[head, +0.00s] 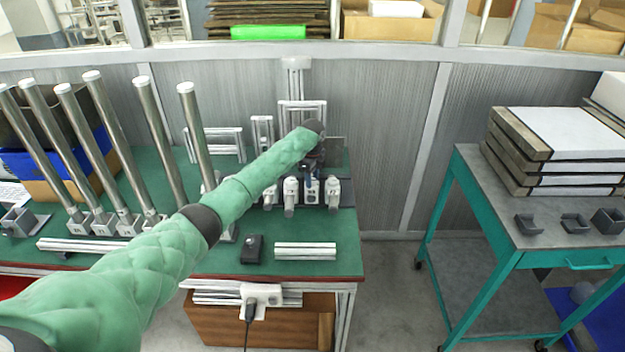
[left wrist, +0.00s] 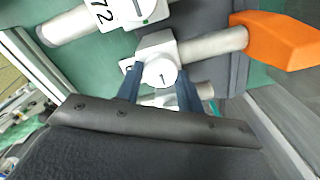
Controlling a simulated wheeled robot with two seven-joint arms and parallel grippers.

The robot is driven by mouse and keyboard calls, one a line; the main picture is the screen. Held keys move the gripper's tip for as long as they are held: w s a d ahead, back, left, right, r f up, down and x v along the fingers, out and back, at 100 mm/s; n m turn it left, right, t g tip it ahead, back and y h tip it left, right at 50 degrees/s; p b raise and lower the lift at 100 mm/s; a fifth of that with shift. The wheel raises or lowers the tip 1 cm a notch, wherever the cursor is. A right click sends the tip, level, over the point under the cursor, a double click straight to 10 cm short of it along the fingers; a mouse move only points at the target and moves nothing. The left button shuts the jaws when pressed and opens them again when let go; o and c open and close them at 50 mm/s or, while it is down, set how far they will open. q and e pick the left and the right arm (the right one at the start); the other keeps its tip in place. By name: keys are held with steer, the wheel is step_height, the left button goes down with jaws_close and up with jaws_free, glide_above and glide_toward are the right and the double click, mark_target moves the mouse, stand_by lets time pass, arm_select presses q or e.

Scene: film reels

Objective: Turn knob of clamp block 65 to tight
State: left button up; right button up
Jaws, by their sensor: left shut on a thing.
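My left gripper (head: 312,172) reaches down over a row of clamp blocks on the green bench. In the left wrist view, its two dark blue fingers (left wrist: 160,73) stand either side of a round white knob (left wrist: 161,72) with a dark mark on its face, and are shut on it. The knob is on a white clamp block (left wrist: 154,43) with a silver tube through it. I cannot read this block's number. A neighbouring clamp block (left wrist: 122,12) is marked 72. My right gripper is in neither view.
An orange piece (left wrist: 284,40) sits at the tube's right end. Tall metal tubes (head: 104,115) stand upright at the bench's left. A black box (head: 252,248) and a light metal bar (head: 305,251) lie at the front. A cart (head: 470,185) stands at the right, with floor between.

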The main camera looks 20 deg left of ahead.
arm_select(q)
steer(key=shift+a+r+m, duration=0.1)
steer(key=shift+m, duration=0.3)
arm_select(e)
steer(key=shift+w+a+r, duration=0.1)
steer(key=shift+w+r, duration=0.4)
arm_select(q)
steer(key=o, duration=1)
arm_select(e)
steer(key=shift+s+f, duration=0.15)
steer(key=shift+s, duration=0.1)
arm_select(q)
steer(key=shift+r+b, duration=0.25)
steer(key=shift+b, duration=0.05)
steer(key=shift+r+b, duration=1.15)
steer(key=shift+r, duration=2.45)
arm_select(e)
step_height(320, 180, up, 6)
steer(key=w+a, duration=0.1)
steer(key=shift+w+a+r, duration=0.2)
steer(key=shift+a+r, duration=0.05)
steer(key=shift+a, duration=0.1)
